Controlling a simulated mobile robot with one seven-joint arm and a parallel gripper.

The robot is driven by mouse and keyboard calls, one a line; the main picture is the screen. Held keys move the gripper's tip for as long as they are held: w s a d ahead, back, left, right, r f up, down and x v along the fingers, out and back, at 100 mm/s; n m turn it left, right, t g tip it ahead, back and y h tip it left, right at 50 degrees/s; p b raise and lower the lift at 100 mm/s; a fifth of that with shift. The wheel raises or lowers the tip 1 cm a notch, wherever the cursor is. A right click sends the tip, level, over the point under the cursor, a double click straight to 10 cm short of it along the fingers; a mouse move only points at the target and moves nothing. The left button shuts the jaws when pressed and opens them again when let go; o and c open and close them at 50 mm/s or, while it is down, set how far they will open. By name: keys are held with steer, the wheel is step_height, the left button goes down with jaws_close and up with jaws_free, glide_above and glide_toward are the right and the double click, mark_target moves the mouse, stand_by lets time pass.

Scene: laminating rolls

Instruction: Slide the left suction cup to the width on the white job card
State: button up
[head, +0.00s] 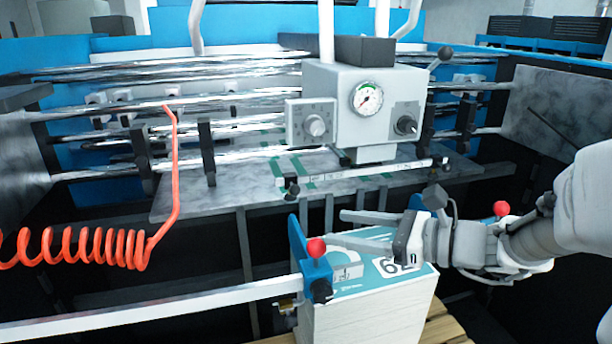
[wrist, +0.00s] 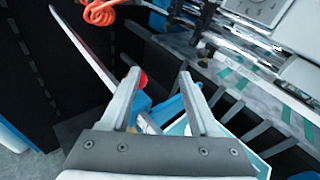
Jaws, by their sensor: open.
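A pale scale bar (head: 365,174) crosses the machine below the gauge box. A small dark clamp-like part, seemingly the left suction cup (head: 291,187), sits near its left end. A similar dark part (head: 440,163) is at its right end. My gripper (head: 335,226) is open and empty, pointing left above the stack, in front of and below the scale bar. In the wrist view my gripper's fingers (wrist: 160,75) are apart.
A blue side stop (head: 317,274) with a red ball knob (head: 316,246) stands at the stack's left edge, close to my fingers. A long white rail (head: 150,315) runs left from it. A coiled orange hose (head: 95,246) hangs at left. The gauge box (head: 350,105) overhangs the bar.

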mark_target(292, 191)
steer(key=w+d+f+m+t+b, duration=0.1)
steer(key=w+d+f+m+t, duration=0.1)
steer(key=w+d+m+t, duration=0.3)
steer(key=w+a+g, duration=0.1)
steer(key=w+a, duration=0.9)
steer(key=a, duration=0.3)
steer(key=shift+w+m+p, duration=0.2)
steer(key=shift+m+p, duration=0.2)
steer(key=shift+p, duration=0.05)
steer(key=shift+a, duration=0.1)
jaws_close()
stand_by(0.6)
